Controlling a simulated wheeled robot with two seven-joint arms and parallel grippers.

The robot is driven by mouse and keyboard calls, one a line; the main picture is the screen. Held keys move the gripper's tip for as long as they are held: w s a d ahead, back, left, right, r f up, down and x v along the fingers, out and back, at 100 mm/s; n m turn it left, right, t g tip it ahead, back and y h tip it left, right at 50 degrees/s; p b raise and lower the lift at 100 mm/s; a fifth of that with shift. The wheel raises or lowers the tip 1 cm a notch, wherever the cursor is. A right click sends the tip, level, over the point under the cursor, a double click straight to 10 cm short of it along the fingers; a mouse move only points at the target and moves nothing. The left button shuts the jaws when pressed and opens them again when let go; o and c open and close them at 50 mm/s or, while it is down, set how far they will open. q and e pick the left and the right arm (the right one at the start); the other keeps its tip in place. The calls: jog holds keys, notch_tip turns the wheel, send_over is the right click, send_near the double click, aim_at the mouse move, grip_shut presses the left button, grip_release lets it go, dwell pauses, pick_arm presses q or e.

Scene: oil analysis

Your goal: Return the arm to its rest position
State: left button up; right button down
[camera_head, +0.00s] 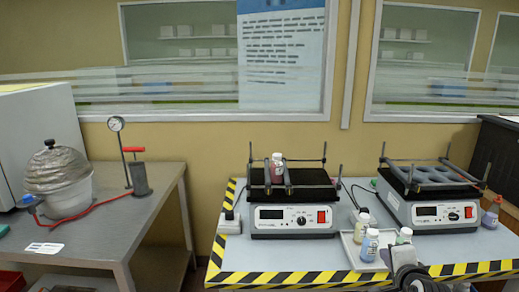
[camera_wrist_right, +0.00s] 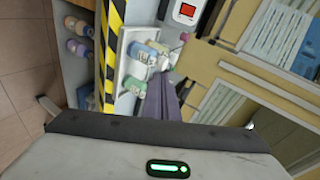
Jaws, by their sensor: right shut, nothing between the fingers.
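My right gripper (camera_head: 404,258) is low in the head view, at the front edge of the striped table, in front of the bottle tray (camera_head: 350,248). Its shut, empty fingers (camera_wrist_right: 162,100) show in the right wrist view, close to the bottles in that tray. The tray holds a few small bottles, among them a blue-labelled one (camera_head: 369,245) and a green-capped one (camera_head: 404,236) partly behind my gripper. My left gripper is not in view.
Two shaker devices stand on the table, the left one (camera_head: 292,214) holding a red bottle (camera_head: 277,168) and the right one (camera_head: 430,205) with an empty rack. A side table (camera_head: 125,215) bears a covered bowl (camera_head: 62,180) and a gauge pump (camera_head: 140,180). Another bottle (camera_head: 491,212) stands at right.

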jog(key=s+d+r+n+h, duration=0.15)
jog(key=d+r, duration=0.35)
jog(key=d, duration=0.5)
jog(key=s+d+r+h, duration=0.3)
jog(key=d+r, duration=0.3)
jog(key=d, duration=0.3)
jog(key=s+d+r+h, duration=0.2)
jog(key=d+r, duration=0.3)
jog(key=d, duration=0.5)
jog(key=s+a+f+n+g+y, duration=0.1)
jog(key=s+a+f+n+y, duration=0.1)
jog(key=s+a+f+n, duration=0.5)
jog(key=a+f+n+y, duration=0.25)
jog(key=a+f, duration=0.25)
jog(key=f, duration=0.6)
jog(key=s+a+f+n+g+y, duration=0.1)
jog(key=s+a+f+n, duration=0.4)
jog(key=f, duration=0.3)
jog(key=s+a+f+n+g+y, duration=0.2)
jog(key=s+a+f+n, duration=0.2)
jog(key=s+a+f, duration=0.45)
jog(key=s+a+f+n+g+y, duration=0.15)
jog(key=s+a+f+n, duration=0.3)
jog(key=s+a, duration=0.6)
jog(key=a+m+t+y, duration=0.1)
jog(key=a+m, duration=0.4)
jog(key=a, duration=0.5)
jog(key=shift+s+a+r+y, duration=0.15)
jog(key=shift+s+r+y, duration=0.1)
jog(key=shift+y, duration=0.2)
